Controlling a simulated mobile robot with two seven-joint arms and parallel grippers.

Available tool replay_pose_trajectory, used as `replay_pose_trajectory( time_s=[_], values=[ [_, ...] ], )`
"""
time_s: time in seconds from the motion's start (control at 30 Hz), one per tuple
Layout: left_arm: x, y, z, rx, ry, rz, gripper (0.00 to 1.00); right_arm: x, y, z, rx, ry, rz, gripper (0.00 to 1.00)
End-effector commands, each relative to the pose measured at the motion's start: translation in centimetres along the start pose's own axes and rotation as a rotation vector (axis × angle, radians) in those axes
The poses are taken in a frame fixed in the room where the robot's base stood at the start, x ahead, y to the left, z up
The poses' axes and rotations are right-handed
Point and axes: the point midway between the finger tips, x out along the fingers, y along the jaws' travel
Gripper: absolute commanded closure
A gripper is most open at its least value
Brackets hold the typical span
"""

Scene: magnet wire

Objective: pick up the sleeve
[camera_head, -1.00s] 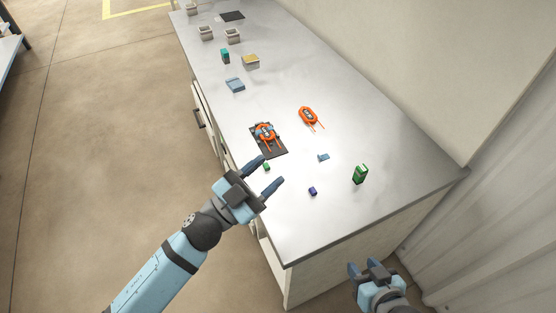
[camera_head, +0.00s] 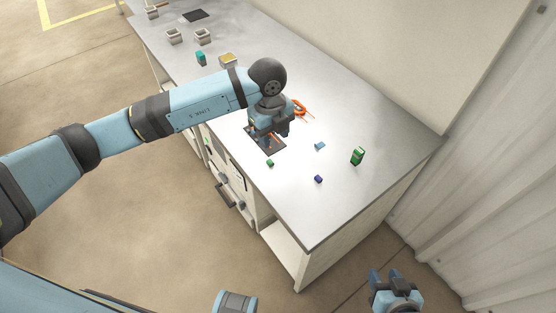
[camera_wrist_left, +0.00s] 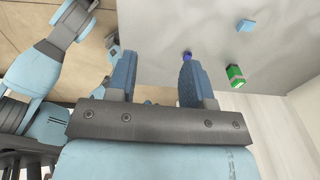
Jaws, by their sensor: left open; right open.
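I cannot tell for certain which small piece is the sleeve. The candidates on the bench are a small green block (camera_head: 270,163), a purple-blue block (camera_head: 319,179) and a light blue piece (camera_head: 320,146). The left wrist view shows the purple-blue block (camera_wrist_left: 187,55) by the tip of one finger and the light blue piece (camera_wrist_left: 245,25) beyond. My right gripper (camera_head: 386,277) is open and empty, off the bench at the bottom right.
A second orange coil (camera_head: 300,109) lies just behind the left gripper. A green box (camera_head: 357,156) stands near the bench's right end. Grey bins (camera_head: 174,36), a yellow-topped box (camera_head: 228,60) and a teal block (camera_head: 201,58) stand farther back. The bench's right end is mostly clear.

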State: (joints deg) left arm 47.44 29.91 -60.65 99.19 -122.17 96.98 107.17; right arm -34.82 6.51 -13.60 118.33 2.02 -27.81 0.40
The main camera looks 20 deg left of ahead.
Motion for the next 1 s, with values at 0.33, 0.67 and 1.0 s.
replay_pose_trajectory(
  time_s=[0.33,0.67,1.0],
  values=[
    [3.8,0.3,1.7,-0.038,-0.062,0.026,0.53,0.2,0.4,-0.1,-0.007,0.005,0.004,0.57],
    [7.9,0.3,2.0,-0.036,-0.061,0.023,0.53,0.2,0.6,-0.1,-0.021,0.008,0.003,0.57],
    [12.2,0.2,2.8,-0.036,-0.059,0.023,0.53,0.1,0.1,0.4,-0.013,0.002,-0.002,0.57]
  ],
)
